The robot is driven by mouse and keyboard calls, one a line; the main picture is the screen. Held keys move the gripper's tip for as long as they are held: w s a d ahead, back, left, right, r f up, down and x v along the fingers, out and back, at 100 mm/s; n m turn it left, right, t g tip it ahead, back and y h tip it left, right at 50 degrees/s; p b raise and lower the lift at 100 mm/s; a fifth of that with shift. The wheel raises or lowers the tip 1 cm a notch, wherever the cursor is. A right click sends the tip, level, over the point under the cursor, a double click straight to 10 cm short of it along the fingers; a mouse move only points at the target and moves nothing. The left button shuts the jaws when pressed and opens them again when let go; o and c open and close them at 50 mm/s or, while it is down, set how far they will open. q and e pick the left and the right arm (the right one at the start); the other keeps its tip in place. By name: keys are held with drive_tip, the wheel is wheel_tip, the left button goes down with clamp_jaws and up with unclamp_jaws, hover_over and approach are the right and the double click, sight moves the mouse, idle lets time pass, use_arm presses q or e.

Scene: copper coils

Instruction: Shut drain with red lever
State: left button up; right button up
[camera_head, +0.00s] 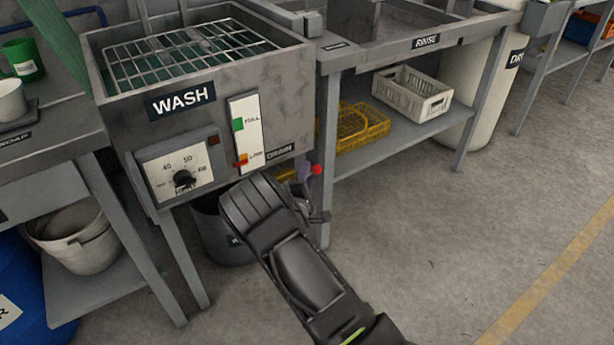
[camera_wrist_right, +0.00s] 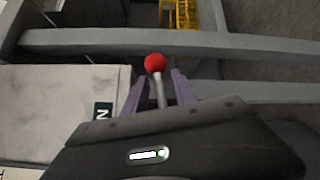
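The red-knobbed drain lever (camera_head: 316,169) sticks out below the DRAIN label (camera_head: 280,150) at the lower right corner of the grey wash tank (camera_head: 215,115). In the right wrist view, its red ball (camera_wrist_right: 155,63) tops a thin metal rod. My right gripper (camera_head: 304,171) is at the lever, mostly hidden behind my own wrist. In its wrist view, the purple fingers of the gripper (camera_wrist_right: 158,82) stand apart on either side of the rod, with gaps visible. The rod's lower end and the valve are hidden. My left gripper is out of view.
A dark bucket (camera_head: 222,235) stands under the tank, partly behind my right wrist. The rinse table's leg (camera_head: 328,150) is close to the lever. A yellow crate (camera_head: 355,128) and white crate (camera_head: 410,95) sit on its shelf. Open floor lies to the right.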

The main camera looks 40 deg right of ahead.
drive_tip(key=shift+c, duration=0.3)
drive_tip(key=c, duration=0.6)
clamp_jaws()
drive_tip(key=shift+s+d, duration=0.1)
drive_tip(key=shift+d, duration=0.05)
idle(0.3)
